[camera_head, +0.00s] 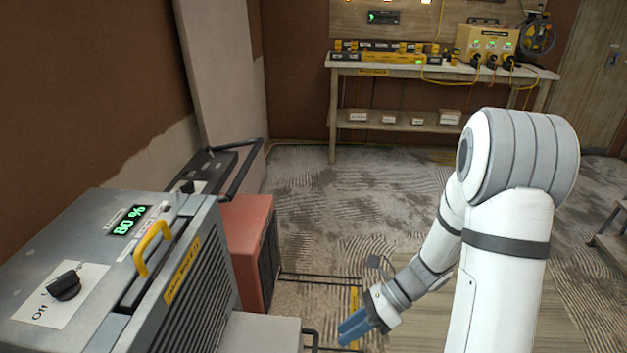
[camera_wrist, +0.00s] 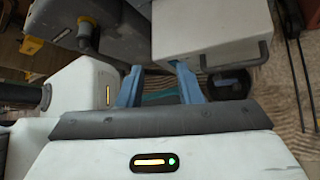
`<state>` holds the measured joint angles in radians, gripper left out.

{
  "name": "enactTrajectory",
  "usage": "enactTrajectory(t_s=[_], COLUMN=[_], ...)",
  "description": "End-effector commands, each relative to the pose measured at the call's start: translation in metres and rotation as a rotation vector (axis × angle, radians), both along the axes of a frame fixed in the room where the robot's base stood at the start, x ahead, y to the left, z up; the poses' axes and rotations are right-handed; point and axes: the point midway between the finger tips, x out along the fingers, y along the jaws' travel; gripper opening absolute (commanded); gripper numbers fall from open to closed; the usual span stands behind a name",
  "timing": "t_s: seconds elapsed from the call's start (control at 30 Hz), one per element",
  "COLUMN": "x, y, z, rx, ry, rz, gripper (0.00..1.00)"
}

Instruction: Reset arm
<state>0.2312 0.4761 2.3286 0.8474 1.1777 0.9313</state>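My arm comes in from the right of the head view and reaches down and to the left. My gripper (camera_head: 354,327) hangs low beside the grey machine, with its blue fingers pointing down and to the left. In the wrist view my gripper (camera_wrist: 160,88) has its two blue fingers apart, with a clear gap between them. Nothing is clearly held; a teal patch shows between the fingers, and I cannot tell what it is.
A grey machine (camera_head: 205,285) with a green "80 %" display, black knob (camera_head: 64,285) and yellow handle (camera_head: 152,247) stands at left. A red unit (camera_head: 250,245) is behind it. A workbench (camera_head: 400,70) stands at the back wall. Mid-floor is mostly clear.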

Motion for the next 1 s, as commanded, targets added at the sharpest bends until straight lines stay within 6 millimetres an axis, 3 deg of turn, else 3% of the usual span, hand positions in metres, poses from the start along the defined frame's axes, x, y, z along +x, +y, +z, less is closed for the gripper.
enactTrajectory(t_s=[0.03, 0.6, 0.8, 1.0], x=[-0.005, -0.054, -0.062, -0.064], y=[-0.002, -0.052, -0.068, -0.074], z=[0.032, 0.237, 0.288, 0.305], rx=[-0.028, -0.364, -0.477, -0.524], ry=[-0.100, -1.013, -1.176, -1.225], rz=[0.091, 1.219, 1.548, 1.680], gripper=[0.32, 0.32, 0.32, 0.32])
